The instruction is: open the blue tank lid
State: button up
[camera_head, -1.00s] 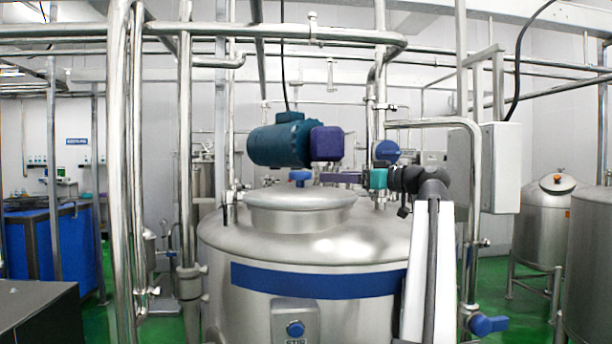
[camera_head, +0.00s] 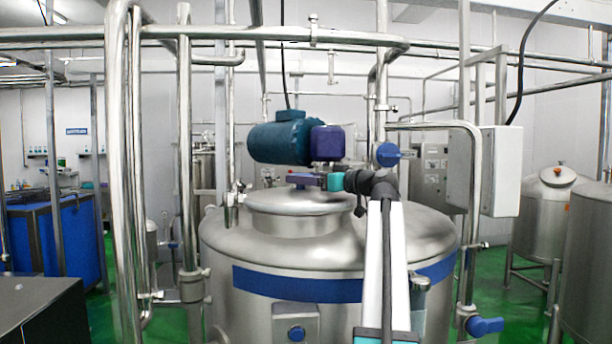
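The large steel tank (camera_head: 225,250) with a blue band stands in the middle of the view. Its round steel lid (camera_head: 285,204) sits flat on the raised neck at the top and looks closed. My gripper (camera_head: 296,180) reaches in from the right, just above the middle of the lid, where the lid's blue knob is. The gripper hides most or all of the knob. I cannot tell whether the fingers are open or around it.
A teal motor with a purple end (camera_head: 285,143) hangs just above my gripper. Vertical pipes (camera_head: 188,230) stand left of the tank. A grey cabinet (camera_head: 485,170) and a blue valve handle (camera_head: 484,326) are on the right.

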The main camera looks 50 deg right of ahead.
jog(key=shift+w, duration=0.2)
jog(key=c, duration=1.5)
jog(key=shift+s+a, duration=0.1)
jog(key=shift+s, duration=0.05)
